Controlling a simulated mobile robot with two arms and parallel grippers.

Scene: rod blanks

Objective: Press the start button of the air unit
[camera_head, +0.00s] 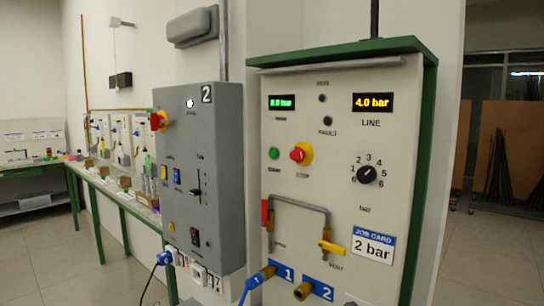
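The air unit (400,200) is a pale panel in a green frame. Its green start button (273,153) is on the left, with a small blurred label under it. Right beside it is the red stop knob (299,154) on a yellow ring. A green display (282,102) at upper left is hard to read. The LINE display (373,103) reads 4.0 bar. The job card (373,246) says 2 bar. Neither gripper is in view, and nothing covers the start button.
A red-handled valve (266,213) and a yellow-handled vent valve (332,247) sit low on the panel. A blue hose is plugged into port 1 (262,277); port 2 (303,291) looks empty. A grey control box (200,170) marked 2 stands left. A long bench (130,195) is behind it.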

